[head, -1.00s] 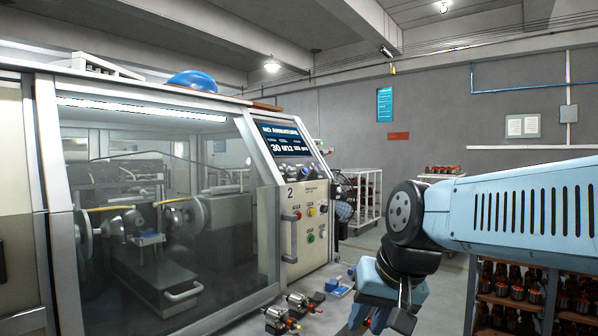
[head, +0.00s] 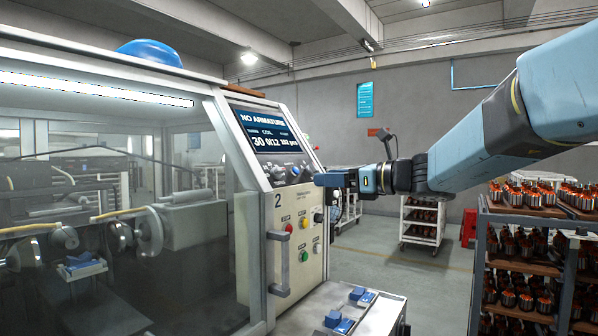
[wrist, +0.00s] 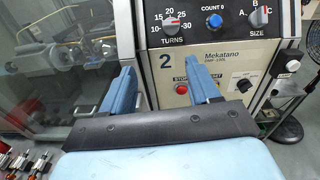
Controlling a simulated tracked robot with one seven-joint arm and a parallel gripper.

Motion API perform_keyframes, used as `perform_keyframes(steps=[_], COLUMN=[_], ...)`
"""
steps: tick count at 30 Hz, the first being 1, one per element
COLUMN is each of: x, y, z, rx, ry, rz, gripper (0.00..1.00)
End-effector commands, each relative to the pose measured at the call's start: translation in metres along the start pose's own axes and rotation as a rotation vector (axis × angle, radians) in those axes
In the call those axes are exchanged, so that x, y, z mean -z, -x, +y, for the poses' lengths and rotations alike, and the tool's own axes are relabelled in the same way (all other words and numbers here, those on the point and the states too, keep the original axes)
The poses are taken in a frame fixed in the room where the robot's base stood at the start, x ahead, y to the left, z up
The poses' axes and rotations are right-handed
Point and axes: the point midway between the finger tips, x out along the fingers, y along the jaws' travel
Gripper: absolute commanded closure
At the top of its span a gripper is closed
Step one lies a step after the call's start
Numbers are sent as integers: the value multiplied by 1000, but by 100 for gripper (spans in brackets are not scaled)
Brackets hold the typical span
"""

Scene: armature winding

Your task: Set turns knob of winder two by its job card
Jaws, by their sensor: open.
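Winder two (head: 310,215), marked with a 2, carries a sloped panel with a display (head: 268,130) reading NO ARMATURE and 30. The turns knob (wrist: 171,23) is grey, with a scale from 10 to 30 around it; its pointer is too small to read surely. It also shows in the head view (head: 279,176), below the display. My gripper (wrist: 165,78) is open and empty, its two blue fingers pointing at the panel below the turns knob, apart from it. In the head view my gripper (head: 322,180) is just right of the panel. I cannot make out a job card.
A blue count knob (wrist: 213,22) and a size knob (wrist: 259,19) sit right of the turns knob. A red stop button (wrist: 181,88) is below. A glass guard (head: 110,220) is left. A rack of armatures (head: 525,250) stands right.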

Motion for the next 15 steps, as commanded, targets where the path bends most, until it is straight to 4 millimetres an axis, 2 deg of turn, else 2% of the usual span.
perform_keyframes(steps=[3, 8, 15], x=[-7, -9, -9], y=[0, -7, -42], z=[-11, -16, -20], rx=[20, 30, 34], ry=[-57, -69, -67], rz=[-40, -48, -46], gripper=[39, 39, 39])
